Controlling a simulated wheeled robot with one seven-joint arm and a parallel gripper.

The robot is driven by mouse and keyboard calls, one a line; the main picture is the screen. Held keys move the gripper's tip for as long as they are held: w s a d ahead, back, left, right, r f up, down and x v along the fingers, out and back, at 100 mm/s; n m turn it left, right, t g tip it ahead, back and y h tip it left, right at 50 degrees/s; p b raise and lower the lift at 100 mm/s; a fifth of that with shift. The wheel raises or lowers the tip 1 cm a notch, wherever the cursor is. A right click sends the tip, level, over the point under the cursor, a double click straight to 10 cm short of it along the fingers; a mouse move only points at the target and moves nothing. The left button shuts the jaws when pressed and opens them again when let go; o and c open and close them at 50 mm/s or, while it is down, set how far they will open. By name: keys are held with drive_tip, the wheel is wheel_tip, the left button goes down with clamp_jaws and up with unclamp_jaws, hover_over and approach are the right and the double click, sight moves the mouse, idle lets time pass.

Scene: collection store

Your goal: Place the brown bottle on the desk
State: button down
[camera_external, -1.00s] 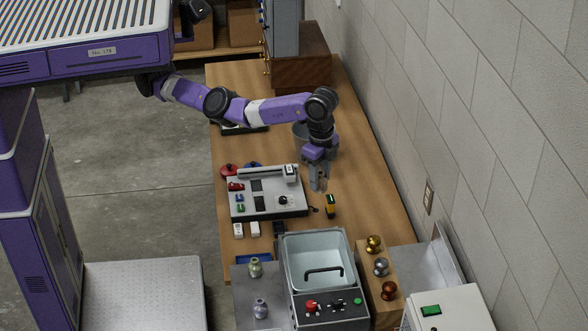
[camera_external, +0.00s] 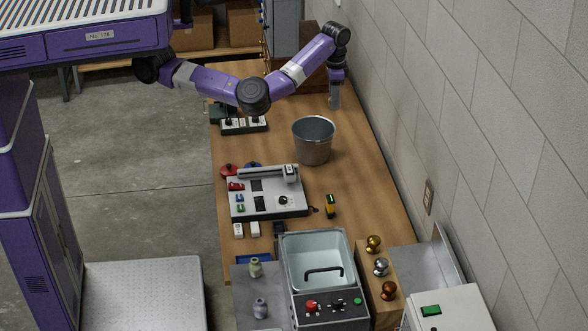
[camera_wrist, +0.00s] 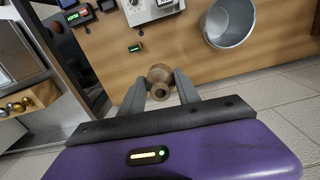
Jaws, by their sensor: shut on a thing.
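The brown bottle (camera_wrist: 159,76) is between my gripper's fingers in the wrist view, with its round mouth facing the camera. My gripper (camera_wrist: 160,92) is shut on it. In the external view my gripper (camera_external: 335,103) hangs over the far right part of the wooden desk (camera_external: 360,190), near the wall. I cannot make out the bottle there. The desk (camera_wrist: 120,45) also shows in the wrist view beneath the bottle. Whether the bottle touches the desk I cannot tell.
A metal bucket (camera_external: 314,142) stands on the desk, nearer the camera than my gripper. A grey control panel (camera_external: 266,193) and a small yellow-black item (camera_external: 330,205) are nearer still. A brown box (camera_external: 312,70) stands at the far end. Desk right of the bucket is clear.

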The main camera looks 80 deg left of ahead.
drive_tip(key=s+a+f+n, duration=0.1)
drive_tip(key=s+a+n, duration=0.1)
drive_tip(key=a, duration=0.6)
wheel_tip(320, 180, down, 19)
drive_tip(key=shift+d+r+p, duration=0.15)
drive_tip(key=shift+d+p, duration=0.1)
drive_tip(key=shift+p, duration=0.1)
wheel_tip(320, 180, down, 20)
drive_tip(key=shift+s+r+b, duration=0.1)
drive_tip(key=shift+b, duration=1)
drive_tip(key=shift+f, duration=0.2)
drive_tip(key=c, duration=0.9)
unclamp_jaws()
drive_tip(key=shift+r, duration=0.1)
